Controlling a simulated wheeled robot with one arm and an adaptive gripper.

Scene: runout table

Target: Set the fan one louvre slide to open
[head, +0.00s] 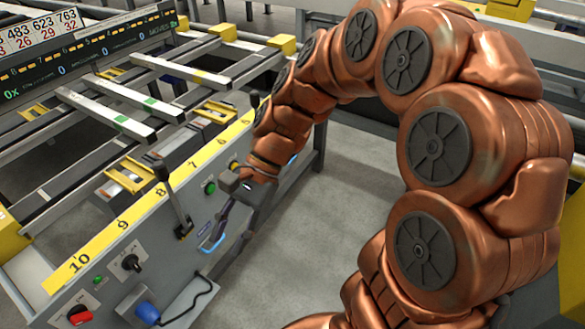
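I cannot pick out a slide marked as the fan one louvre in the head view. A black lever (175,199) stands up from a dark plate on the sloped grey panel (150,240), and its label is not readable. My copper arm arches in from the right, and my gripper (240,207) is low in front of the panel, right of the lever and just below a green button (209,187). The gripper is small, dark and partly merged with the things behind it. I cannot tell whether its fingers are apart or touch anything.
The panel also carries a black rotary knob (131,263), a red switch (79,315) and a blue corded device (147,312). A yellow numbered strip (150,196) runs along its top edge. Light bars (120,117) lie on rails behind. The floor right of the panel is clear.

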